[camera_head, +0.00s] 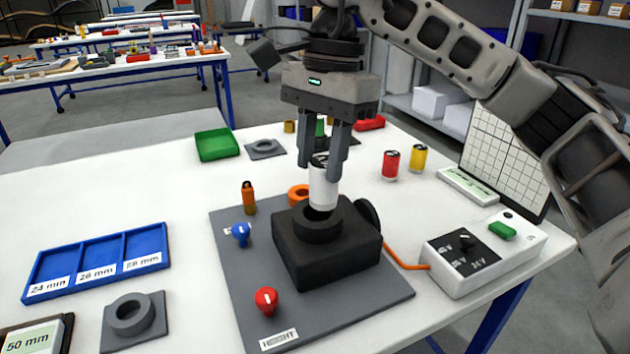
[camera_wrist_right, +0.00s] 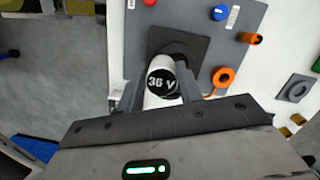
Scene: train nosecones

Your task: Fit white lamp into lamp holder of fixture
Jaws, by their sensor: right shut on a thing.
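The white lamp (camera_head: 322,187) is a white cylinder with a dark top. In the right wrist view its top (camera_wrist_right: 161,82) reads "36 V". My right gripper (camera_head: 322,172) is shut on the lamp and holds it upright over the round black lamp holder (camera_head: 318,226) of the fixture (camera_head: 330,262). The lamp's lower end is at the holder's opening; I cannot tell how far inside it is. In the right wrist view the holder (camera_wrist_right: 176,48) is partly hidden behind the lamp. My left gripper is not in view.
The fixture stands on a grey baseplate (camera_head: 230,280) with blue (camera_head: 240,233) and red (camera_head: 266,300) knobs. Red (camera_head: 390,163) and yellow (camera_head: 418,157) lamps stand behind right. A white control box (camera_head: 485,253) is at right, a blue tray (camera_head: 97,262) at left. The left table middle is clear.

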